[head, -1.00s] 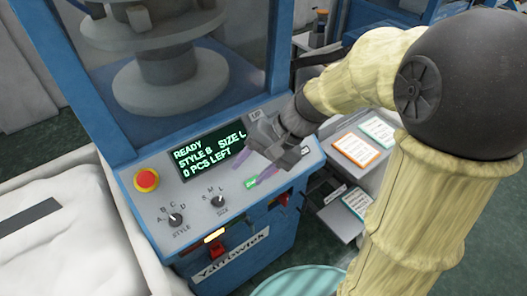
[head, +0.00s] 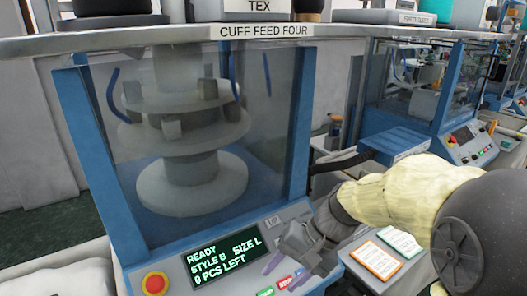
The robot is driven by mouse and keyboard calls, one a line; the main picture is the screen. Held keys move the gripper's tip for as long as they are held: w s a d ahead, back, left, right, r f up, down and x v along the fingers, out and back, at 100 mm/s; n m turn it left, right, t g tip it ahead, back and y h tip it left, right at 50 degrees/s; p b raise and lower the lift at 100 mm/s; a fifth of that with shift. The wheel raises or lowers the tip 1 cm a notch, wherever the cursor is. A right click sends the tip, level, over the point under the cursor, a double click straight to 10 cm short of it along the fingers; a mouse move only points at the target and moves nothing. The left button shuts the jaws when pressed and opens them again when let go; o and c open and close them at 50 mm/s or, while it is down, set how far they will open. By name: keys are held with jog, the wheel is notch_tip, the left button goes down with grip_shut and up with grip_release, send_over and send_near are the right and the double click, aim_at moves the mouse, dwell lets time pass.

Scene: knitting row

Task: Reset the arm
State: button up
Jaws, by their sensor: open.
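My gripper (head: 287,268) is in front of the right part of the control panel on the blue knitting machine (head: 82,150). Its two purple-tipped fingers are apart with nothing between them. It is close to the green button (head: 265,292) and the red stop button (head: 284,282); I cannot tell whether it touches the panel. The display (head: 224,257) reads READY, STYLE B, SIZE L, 0 PCS LEFT. My arm comes in from the right edge and hides part of what lies behind it.
A red emergency button (head: 155,283) sits on the panel's left. A shelf labelled CUFF FEED FOUR (head: 265,31) runs above the machine. Framed cards (head: 376,260) lie to the right of the panel. Another blue machine (head: 455,100) stands farther right.

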jog(key=s+d+f+n+t+h+p, duration=0.1)
jog(key=d+f+h+p, duration=0.1)
jog(key=d, duration=0.3)
jog(key=s+d+f+n+t+h+p, duration=0.1)
jog(key=s+d+n+t+h+p, duration=0.1)
jog(key=d+h+p, duration=0.1)
jog(key=shift+d+f+h, duration=0.35)
jog(key=shift+d+h, duration=0.45)
jog(key=shift+d, duration=0.25)
